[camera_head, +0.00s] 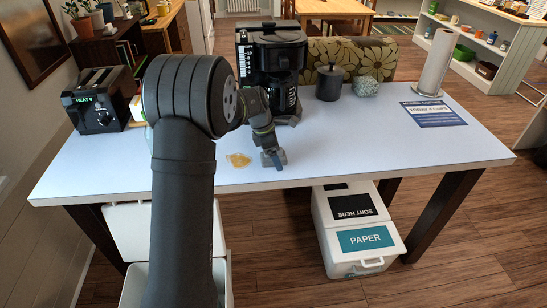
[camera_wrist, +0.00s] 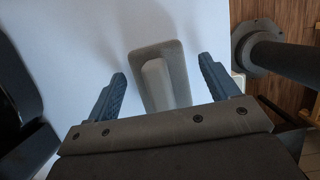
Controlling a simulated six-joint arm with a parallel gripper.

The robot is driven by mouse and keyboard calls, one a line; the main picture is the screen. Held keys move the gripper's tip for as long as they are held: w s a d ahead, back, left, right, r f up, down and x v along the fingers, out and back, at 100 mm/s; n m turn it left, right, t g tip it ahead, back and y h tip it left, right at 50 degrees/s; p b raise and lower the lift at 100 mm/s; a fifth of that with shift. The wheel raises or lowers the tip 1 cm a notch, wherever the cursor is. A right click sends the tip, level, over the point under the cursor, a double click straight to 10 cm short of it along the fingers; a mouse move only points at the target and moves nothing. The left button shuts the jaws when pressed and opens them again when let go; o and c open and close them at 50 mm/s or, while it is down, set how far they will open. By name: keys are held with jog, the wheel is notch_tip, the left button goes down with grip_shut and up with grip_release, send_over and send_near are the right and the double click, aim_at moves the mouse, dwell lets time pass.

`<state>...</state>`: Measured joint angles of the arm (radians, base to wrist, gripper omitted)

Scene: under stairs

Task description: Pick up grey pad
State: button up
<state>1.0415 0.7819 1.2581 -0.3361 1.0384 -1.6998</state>
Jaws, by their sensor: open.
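The grey pad (camera_wrist: 147,62) shows in the wrist view as a pale grey block with rounded corners and a lighter raised or inset middle. It lies on the pale blue table top (camera_wrist: 80,55). My gripper (camera_wrist: 162,71) is open, with one blue finger on each side of the pad's near part and gaps visible between. I cannot tell how high the fingers are above the table. In the head view my gripper (camera_head: 273,159) is low over the front middle of the table, and I cannot make out the pad apart from it.
A black coffee maker (camera_head: 272,60) stands close behind. A dark canister (camera_head: 329,83), a speckled stone-like object (camera_head: 365,86), a paper towel roll (camera_head: 435,62) and a toaster (camera_head: 97,100) stand farther off. The table's right front is clear.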

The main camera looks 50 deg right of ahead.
jog(key=c, duration=1.1)
jog(key=shift+r, duration=0.15)
jog(key=shift+r, duration=0.25)
notch_tip(320, 180, up, 4)
jog(key=shift+f, duration=0.15)
jog(key=s+r, duration=0.2)
jog(key=s, duration=0.2)
jog(key=s+r, duration=0.2)
jog(key=s, duration=0.1)
jog(key=s+a+r, duration=0.1)
jog(key=s+r, duration=0.1)
jog(key=s, duration=0.2)
jog(key=shift+s+r, duration=0.25)
jog(key=shift+s, duration=0.1)
